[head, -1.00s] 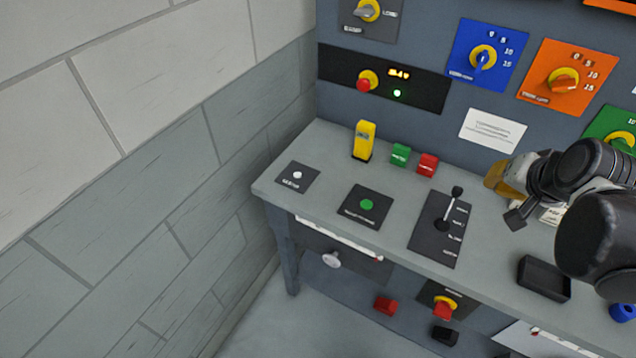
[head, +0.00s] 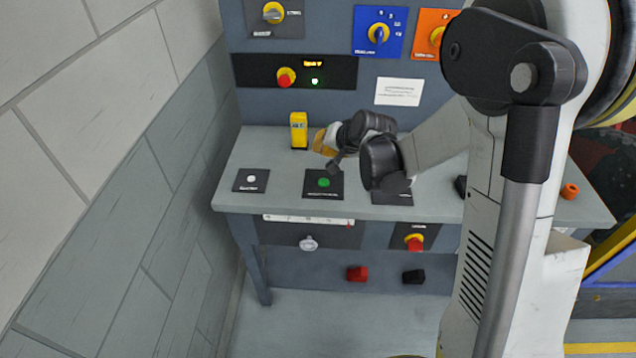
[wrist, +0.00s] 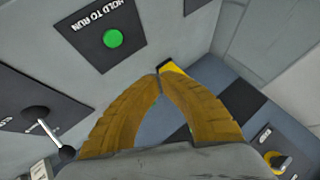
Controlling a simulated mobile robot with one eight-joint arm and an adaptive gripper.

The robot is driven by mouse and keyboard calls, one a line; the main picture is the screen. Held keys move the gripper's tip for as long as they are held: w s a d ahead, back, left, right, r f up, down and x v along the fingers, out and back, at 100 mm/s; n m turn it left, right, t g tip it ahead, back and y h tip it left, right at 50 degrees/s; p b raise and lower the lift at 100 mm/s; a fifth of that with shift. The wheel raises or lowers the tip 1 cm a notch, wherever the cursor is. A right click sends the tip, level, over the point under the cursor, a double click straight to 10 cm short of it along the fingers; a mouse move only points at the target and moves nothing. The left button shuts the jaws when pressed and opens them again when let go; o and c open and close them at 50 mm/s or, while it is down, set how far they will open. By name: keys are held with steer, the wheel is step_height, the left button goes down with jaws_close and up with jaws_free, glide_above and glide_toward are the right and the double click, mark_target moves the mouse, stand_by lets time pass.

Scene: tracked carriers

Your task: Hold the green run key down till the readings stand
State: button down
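The green run key (head: 323,182) is a round button on a black plate on the bench. It also shows in the wrist view (wrist: 112,38), on a plate lettered HOLD TO RUN. My gripper (head: 320,140) is above the bench, just behind the key, and nothing touches the key. In the wrist view the yellow-brown fingers of my gripper (wrist: 159,77) meet at their tips with nothing between them. The amber readout (head: 313,63) on the back panel is lit but too small to read. A small green lamp (head: 315,81) glows below it.
A yellow upright block (head: 299,131) stands near the fingertips. A white button (head: 251,179) is left of the key. A lever (wrist: 38,113) shows in the wrist view. A wall closes off the left side.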

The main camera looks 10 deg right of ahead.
mark_target(322, 180)
step_height(322, 180, down, 9)
steer(key=b, duration=0.6)
steer(key=shift+r+b, duration=0.1)
steer(key=shift+b, duration=0.3)
stand_by(1.1)
steer(key=shift+f+b, duration=0.4)
steer(key=shift+b, duration=0.05)
steer(key=shift+f+b, duration=0.45)
steer(key=shift+f, duration=0.05)
stand_by(0.5)
steer(key=shift+r, duration=0.1)
stand_by(3.4)
steer(key=shift+r+p, duration=0.65)
steer(key=shift+r, duration=0.2)
